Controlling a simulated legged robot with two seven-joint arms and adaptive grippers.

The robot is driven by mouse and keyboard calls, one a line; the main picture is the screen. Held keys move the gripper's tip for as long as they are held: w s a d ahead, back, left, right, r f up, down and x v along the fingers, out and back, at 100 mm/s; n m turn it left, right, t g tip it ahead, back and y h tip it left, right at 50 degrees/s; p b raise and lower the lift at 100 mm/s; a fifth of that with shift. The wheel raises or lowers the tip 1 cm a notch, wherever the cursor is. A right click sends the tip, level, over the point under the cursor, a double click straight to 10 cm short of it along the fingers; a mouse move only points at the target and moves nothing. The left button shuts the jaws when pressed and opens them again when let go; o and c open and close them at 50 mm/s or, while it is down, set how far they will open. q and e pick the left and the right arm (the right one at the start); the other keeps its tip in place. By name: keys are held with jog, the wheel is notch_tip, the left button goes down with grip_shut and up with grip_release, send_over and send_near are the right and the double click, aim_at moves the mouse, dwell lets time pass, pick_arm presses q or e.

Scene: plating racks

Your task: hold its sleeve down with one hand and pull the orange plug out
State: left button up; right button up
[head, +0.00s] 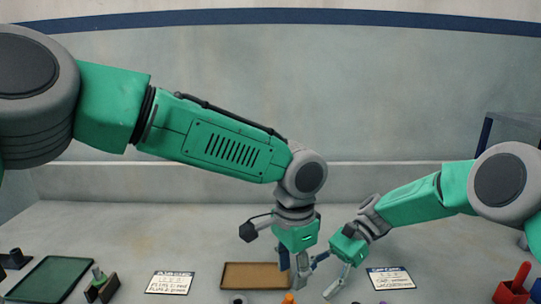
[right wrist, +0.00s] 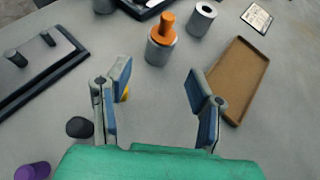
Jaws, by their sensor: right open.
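The orange plug (right wrist: 165,27) stands upright in a grey cylindrical sleeve (right wrist: 160,50) in the right wrist view. Only the top of the plug (head: 289,298) shows at the bottom edge of the head view. My right gripper (right wrist: 158,80) is open and empty, its two blue-padded fingers apart, with the sleeve beyond the fingertips. It also shows in the head view (head: 326,277), to the right of the plug. My left gripper (head: 293,272) points down just above the plug in the head view; its finger gap is unclear.
A second grey sleeve (right wrist: 202,19) with a hole stands beside the plug's sleeve. A brown tray (right wrist: 238,80) lies to the right. A black frame (right wrist: 40,75) with pegs is at left. A purple piece (right wrist: 33,171) and a dark knob (right wrist: 80,127) lie near my right gripper.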

aim_at(297, 303)
jog(key=shift+x, duration=3.9)
grip_shut()
jog(key=shift+o, duration=0.7)
grip_release()
grip_shut()
